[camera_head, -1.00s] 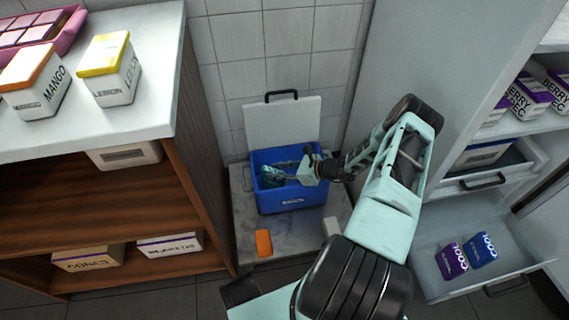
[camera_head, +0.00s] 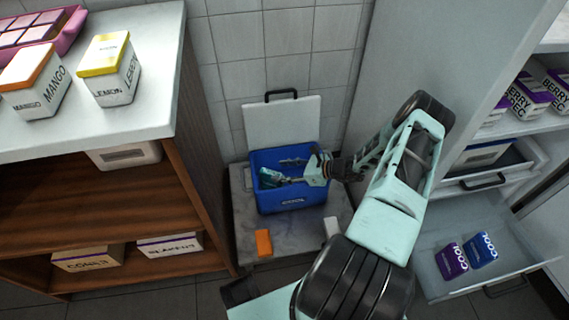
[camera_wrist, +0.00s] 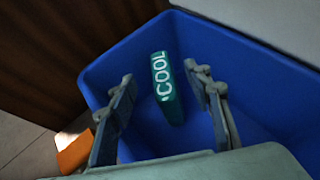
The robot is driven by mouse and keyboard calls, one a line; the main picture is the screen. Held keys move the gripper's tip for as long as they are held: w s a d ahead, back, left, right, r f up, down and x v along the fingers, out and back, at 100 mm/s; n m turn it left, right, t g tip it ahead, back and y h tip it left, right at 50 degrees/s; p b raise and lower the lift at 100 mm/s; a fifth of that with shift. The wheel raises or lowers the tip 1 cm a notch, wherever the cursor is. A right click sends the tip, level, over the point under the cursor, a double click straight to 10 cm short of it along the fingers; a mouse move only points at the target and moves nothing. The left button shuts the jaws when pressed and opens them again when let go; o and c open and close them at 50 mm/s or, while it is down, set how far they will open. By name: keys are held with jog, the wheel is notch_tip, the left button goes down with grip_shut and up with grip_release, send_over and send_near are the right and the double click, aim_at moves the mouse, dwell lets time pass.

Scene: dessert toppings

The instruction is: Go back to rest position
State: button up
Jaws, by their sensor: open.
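My gripper (camera_wrist: 160,95) is open above the blue cooler box (camera_head: 290,202), with its fingers apart at the box's opening. A teal pack marked COOL (camera_wrist: 166,88) lies inside the box, seen between and beyond the fingers in the wrist view. It also shows in the head view (camera_head: 269,177), at the left inside the box. No finger visibly grips it. The cooler's white lid (camera_head: 282,122) stands open behind the box.
An orange block (camera_head: 264,243) and a white block (camera_head: 331,228) sit in front of the box. A wooden shelf (camera_head: 195,200) stands left. At right, an open drawer (camera_head: 440,283) holds purple and blue packs (camera_head: 480,250).

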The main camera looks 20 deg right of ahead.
jog(key=v, duration=0.9)
